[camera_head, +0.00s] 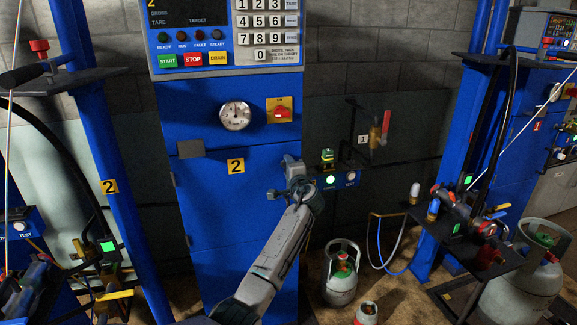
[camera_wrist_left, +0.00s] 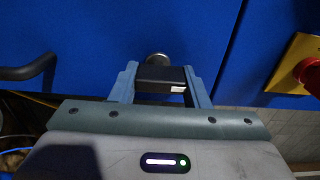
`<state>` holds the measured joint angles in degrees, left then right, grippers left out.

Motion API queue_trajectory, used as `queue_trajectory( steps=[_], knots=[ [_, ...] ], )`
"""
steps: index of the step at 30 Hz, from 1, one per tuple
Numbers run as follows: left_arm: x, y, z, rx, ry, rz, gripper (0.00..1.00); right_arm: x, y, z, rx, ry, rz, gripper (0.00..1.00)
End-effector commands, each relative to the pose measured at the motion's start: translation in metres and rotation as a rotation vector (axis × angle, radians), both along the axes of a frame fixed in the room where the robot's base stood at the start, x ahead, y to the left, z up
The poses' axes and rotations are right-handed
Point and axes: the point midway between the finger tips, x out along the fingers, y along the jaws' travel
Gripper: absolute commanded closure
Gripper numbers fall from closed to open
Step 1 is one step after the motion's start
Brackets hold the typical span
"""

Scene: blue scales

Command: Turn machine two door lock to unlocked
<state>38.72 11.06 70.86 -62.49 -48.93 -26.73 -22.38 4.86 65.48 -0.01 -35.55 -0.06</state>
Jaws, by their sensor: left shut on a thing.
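The blue cabinet door (camera_head: 225,215) of machine two bears a yellow "2" label (camera_head: 236,166). My left gripper (camera_head: 292,163) is at the door's right edge in the head view, and the lock is hidden behind it there. In the left wrist view my left gripper (camera_wrist_left: 160,80) has its two fingers on either side of a black block (camera_wrist_left: 160,75), shut on it. A round metal disc (camera_wrist_left: 157,58) shows just behind the block, against the blue panel. The block seems to be the door lock's knob; its locked or unlocked setting cannot be read. My right gripper is not in view.
A red rotary switch on a yellow plate (camera_head: 280,110) and a round gauge (camera_head: 235,116) sit above the door. A black bar handle (camera_wrist_left: 28,68) is left in the wrist view. Gas cylinders (camera_head: 342,275) stand on the floor to the right. A black shelf (camera_head: 470,265) juts out further right.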

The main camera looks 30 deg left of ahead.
Motion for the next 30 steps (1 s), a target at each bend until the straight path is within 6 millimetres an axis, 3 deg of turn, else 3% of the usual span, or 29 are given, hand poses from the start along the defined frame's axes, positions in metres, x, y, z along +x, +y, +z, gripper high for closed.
queue_trajectory(
  steps=[15,16,18,30],
  knots=[
    [-0.0001,-0.0001,-0.001,0.012,0.015,0.0,0.81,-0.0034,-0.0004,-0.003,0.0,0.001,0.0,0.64],
    [-0.0001,-0.0001,-0.001,0.012,0.015,0.0,0.52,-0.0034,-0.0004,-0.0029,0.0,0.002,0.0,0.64],
    [-0.0001,-0.0001,-0.0009,0.012,0.015,0.0,0.39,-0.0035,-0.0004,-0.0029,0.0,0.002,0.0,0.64],
    [-0.0038,-0.0056,-0.0008,0.01,0.011,-0.002,0.36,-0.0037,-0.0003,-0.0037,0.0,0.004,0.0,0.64]
  ],
)
